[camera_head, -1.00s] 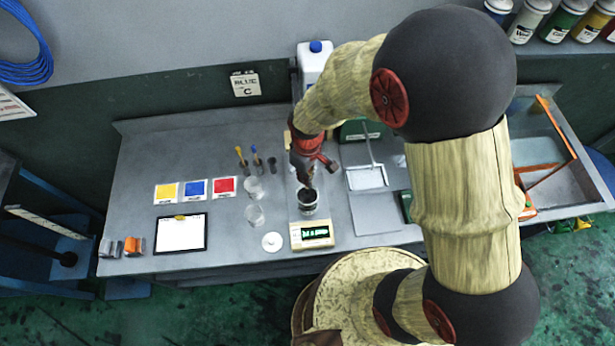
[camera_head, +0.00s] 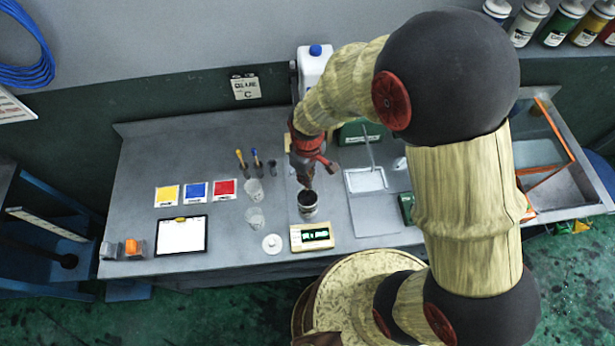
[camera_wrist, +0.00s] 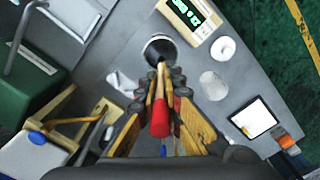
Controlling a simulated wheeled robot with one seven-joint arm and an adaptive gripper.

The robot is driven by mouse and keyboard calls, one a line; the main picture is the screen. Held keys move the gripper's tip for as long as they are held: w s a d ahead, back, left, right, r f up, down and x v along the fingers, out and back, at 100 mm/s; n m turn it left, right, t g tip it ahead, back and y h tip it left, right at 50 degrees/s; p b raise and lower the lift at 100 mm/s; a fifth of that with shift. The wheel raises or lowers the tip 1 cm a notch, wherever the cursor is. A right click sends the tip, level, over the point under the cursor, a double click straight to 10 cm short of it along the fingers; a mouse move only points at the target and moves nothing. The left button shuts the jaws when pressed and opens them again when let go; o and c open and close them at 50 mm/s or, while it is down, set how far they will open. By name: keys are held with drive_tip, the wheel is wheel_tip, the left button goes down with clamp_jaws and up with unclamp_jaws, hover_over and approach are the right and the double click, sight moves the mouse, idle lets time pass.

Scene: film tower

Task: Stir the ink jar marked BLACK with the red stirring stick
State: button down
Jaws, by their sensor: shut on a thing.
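My gripper (camera_head: 305,182) is above the jar on the bench. In the wrist view, my gripper (camera_wrist: 163,88) is shut on the red stirring stick (camera_wrist: 160,118). The stick's narrow pale end points toward the jar's mouth. The open jar (camera_head: 308,212) holds dark ink and stands upright behind the scale; it also shows in the wrist view (camera_wrist: 148,44). Its marking is not legible. The stick's end overlaps the jar's near rim in the wrist view, and I cannot tell whether it is inside.
A scale with a green display (camera_head: 312,236) stands just in front of the jar. Clear cups (camera_head: 255,217) and a white lid (camera_head: 272,244) are to the left. A white tray (camera_head: 365,180) is to the right. A white bottle (camera_head: 314,66) stands behind.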

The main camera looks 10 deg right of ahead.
drive_tip(key=shift+r, duration=0.15)
drive_tip(key=shift+r+p, duration=1.7)
drive_tip(key=shift+r, duration=0.7)
